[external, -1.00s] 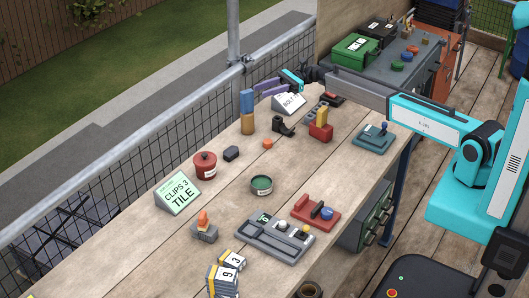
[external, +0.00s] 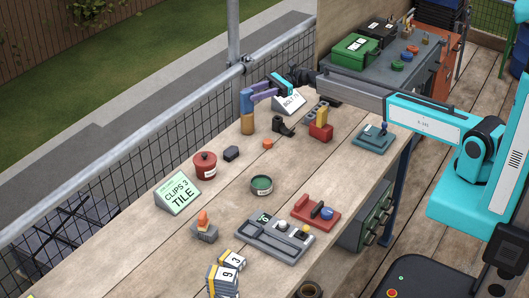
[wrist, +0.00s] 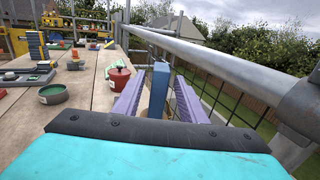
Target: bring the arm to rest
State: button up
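My gripper (external: 252,95) is at the far edge of the bench (external: 150,250), at the height of the upper part of an upright blue-and-tan piece (external: 247,126). In the wrist view, my gripper (wrist: 157,78) has its two purple fingers spread. The blue part (wrist: 158,92) stands between them, with a narrow gap showing on each side. The piece's foot is hidden in the wrist view. My arm reaches in from the right, across the far end of the bench.
A metal rail (wrist: 230,65) and mesh run along the bench edge. A red pot (external: 205,166), green tin (external: 261,184), black clamp (external: 283,127) and red block (external: 320,132) stand nearby. A green case (external: 355,48) is on the back cabinet.

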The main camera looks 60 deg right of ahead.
aim_at(247, 91)
jog(key=p+x, duration=0.1)
jog(key=x, duration=0.2)
jog(key=shift+a+r, duration=0.1)
jog(key=shift+a, duration=0.05)
jog(key=shift+r+b, duration=1.1)
jog(key=shift+r, duration=0.3)
jog(key=shift+s+r, duration=0.25)
jog(key=shift+s+r+b, duration=0.1)
jog(key=shift+s+b, duration=0.2)
jog(key=shift+s, duration=0.55)
jog(key=shift+w, duration=0.15)
